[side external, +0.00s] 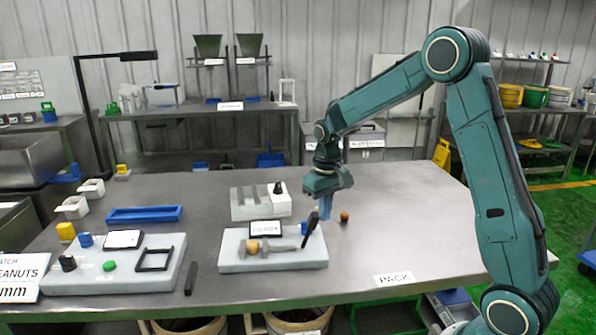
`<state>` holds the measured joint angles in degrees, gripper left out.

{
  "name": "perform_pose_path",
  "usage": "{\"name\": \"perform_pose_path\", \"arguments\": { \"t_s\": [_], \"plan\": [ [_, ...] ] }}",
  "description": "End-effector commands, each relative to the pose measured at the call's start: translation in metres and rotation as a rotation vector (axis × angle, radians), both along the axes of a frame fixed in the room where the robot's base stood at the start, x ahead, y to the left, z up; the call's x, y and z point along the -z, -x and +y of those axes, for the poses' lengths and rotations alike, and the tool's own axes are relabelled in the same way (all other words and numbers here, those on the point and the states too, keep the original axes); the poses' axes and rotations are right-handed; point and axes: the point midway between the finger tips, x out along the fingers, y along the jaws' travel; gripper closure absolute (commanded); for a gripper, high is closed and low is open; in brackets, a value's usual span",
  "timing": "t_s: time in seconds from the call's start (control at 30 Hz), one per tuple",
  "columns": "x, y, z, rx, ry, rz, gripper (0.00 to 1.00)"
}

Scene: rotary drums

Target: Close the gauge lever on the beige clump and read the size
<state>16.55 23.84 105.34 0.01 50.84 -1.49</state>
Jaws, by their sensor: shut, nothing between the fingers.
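The gauge (230,262) is a pale grey block near the middle of the table, with a small display (266,228) on it whose text is too small to read. The beige clump (252,247) sits on the gauge, at the left end of a grey bar. The gauge lever (311,228) is black and leans up to the right from the gauge's right side. My gripper (325,214) points down with its blue fingers shut and empty, close beside the lever's upper end. I cannot tell whether they touch.
A brown ball (344,216) lies just right of my gripper. A grey slotted block (247,210) stands behind the gauge. A blue tray (144,214) and a control panel (120,285) are at left. The table's right part is clear, apart from the PACK label (394,280).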

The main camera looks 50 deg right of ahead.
Motion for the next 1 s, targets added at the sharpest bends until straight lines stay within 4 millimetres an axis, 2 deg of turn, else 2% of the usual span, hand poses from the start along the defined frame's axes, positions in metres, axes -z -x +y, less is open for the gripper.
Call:
{"name": "perform_pose_path", "arguments": {
  "t_s": [1.0],
  "plan": [
    [0.0004,-0.0107,0.0102,-0.001,0.000,0.000,1.00]
  ]
}}
